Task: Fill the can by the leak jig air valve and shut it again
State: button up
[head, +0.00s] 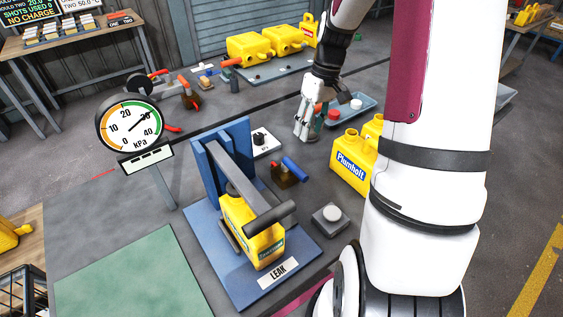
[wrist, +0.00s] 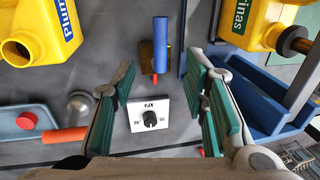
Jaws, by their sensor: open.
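The leak jig (head: 205,250) is a blue base and upright marked LEAK. A yellow can (head: 262,235) sits in it under a grey bar with a dark cylinder across its end; that can also shows in the wrist view (wrist: 255,20). Beside the jig is a brass valve (head: 284,180) with a blue lever (head: 294,168); in the wrist view the lever (wrist: 162,45) points up the picture. My gripper (head: 308,118) is open and empty above the bench, behind the valve. In the wrist view its fingers frame a white kPa knob box (wrist: 137,122), with the valve beyond.
A round gauge (head: 128,124) on a post stands left, needle near 30. Yellow Plumholt cans (head: 352,160) stand right of the jig, near my arm. A grey button box (head: 331,219) is right of the jig.

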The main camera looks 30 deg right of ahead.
aim_at(299, 169)
jog(key=a+f, duration=0.1)
jog(key=f, duration=0.8)
jog(key=a+f+p, duration=0.1)
jog(key=f, duration=0.4)
jog(key=shift+a, duration=0.35)
grip_shut()
